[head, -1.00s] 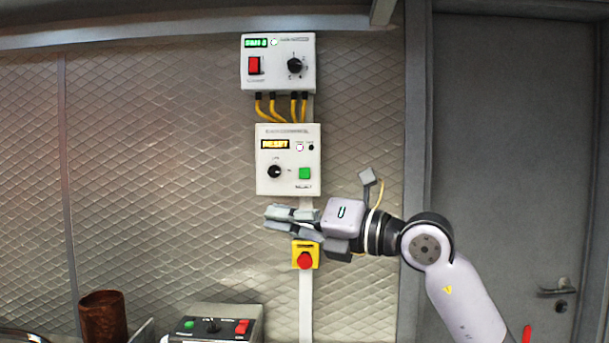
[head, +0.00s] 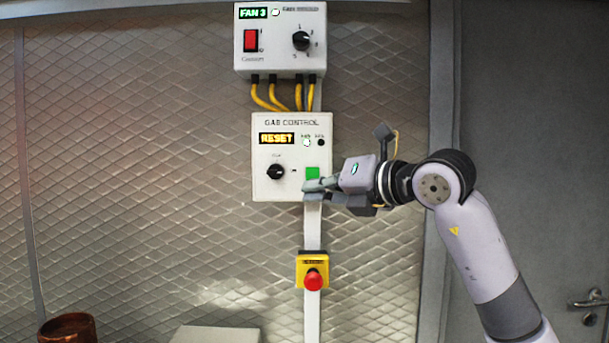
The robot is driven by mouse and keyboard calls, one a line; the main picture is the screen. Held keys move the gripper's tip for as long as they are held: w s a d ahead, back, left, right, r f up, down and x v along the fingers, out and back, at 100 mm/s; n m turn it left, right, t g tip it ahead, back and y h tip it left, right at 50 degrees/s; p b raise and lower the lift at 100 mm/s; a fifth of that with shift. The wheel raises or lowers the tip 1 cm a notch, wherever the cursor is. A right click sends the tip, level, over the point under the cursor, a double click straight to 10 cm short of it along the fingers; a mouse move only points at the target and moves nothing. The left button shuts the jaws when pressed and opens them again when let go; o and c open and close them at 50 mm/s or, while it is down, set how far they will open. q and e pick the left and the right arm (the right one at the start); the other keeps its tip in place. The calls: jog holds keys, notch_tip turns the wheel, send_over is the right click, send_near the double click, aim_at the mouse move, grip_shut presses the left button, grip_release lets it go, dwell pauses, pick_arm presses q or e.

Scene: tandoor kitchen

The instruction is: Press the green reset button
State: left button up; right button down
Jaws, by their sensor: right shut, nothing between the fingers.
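The box's display (head: 276,138) reads RESET in amber. My right gripper (head: 308,188) is shut and empty, and points left. Its fingertips overlap the box's lower right edge, just below the green button, and cover a little of the button's lower part. I cannot tell whether the fingertips touch the button or the box. My left gripper is not in view.
Above hangs a fan control box (head: 280,60) with a red switch, a black knob and yellow cables. Below is a red emergency button (head: 313,280) on a yellow base. A brown pot (head: 68,329) stands at the lower left. A grey door (head: 535,130) is at the right.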

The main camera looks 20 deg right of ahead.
aim_at(313, 174)
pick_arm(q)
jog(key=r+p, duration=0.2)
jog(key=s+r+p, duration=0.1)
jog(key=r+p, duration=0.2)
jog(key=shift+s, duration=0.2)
pick_arm(e)
jog(key=w+d, duration=0.2)
jog(key=w, duration=0.6)
jog(key=shift+d+r, duration=0.2)
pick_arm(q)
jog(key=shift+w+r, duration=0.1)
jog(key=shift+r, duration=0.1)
pick_arm(e)
jog(key=shift+w, duration=0.15)
dwell(0.8)
pick_arm(q)
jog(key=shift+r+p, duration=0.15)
jog(key=shift+p, duration=0.2)
pick_arm(e)
jog(key=shift+w+d, duration=0.15)
jog(key=shift+w, duration=0.15)
